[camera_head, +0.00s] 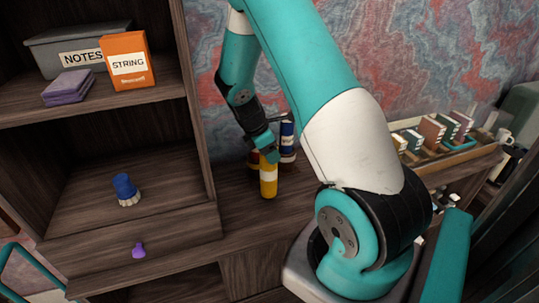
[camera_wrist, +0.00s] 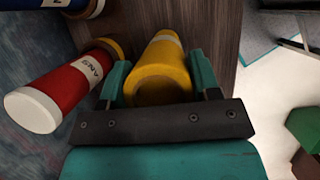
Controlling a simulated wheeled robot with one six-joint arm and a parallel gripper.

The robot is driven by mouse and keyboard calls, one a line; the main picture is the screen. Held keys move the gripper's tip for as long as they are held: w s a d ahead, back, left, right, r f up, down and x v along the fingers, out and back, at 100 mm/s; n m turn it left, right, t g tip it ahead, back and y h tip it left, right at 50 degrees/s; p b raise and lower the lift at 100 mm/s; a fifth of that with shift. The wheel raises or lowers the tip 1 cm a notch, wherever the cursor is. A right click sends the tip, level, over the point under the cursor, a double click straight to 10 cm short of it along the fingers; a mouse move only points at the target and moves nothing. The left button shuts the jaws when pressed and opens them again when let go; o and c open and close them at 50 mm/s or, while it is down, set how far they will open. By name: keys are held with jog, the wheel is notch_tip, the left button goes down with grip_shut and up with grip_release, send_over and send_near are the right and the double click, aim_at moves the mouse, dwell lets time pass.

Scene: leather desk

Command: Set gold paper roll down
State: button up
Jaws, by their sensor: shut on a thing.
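The gold paper roll (camera_head: 268,181) is yellow with a pale band and stands upright at the desk surface beside the shelf unit. I cannot tell whether its base touches the wood. My gripper (camera_head: 267,156) is shut on its upper part. In the wrist view the gold roll (camera_wrist: 160,78) sits between the two teal fingers of my gripper (camera_wrist: 162,88).
A red roll (camera_wrist: 62,88) with a white end is close beside the held roll, and a blue roll (camera_head: 287,135) stands behind it. The shelf unit (camera_head: 200,100) rises at left, holding an orange STRING box (camera_head: 127,62) and a blue brush (camera_head: 125,188). Bare desk (camera_head: 235,205) shows to the left of the gold roll.

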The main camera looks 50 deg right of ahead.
jog(key=shift+f, duration=0.9)
jog(key=shift+f, duration=0.15)
jog(key=o, duration=1.4)
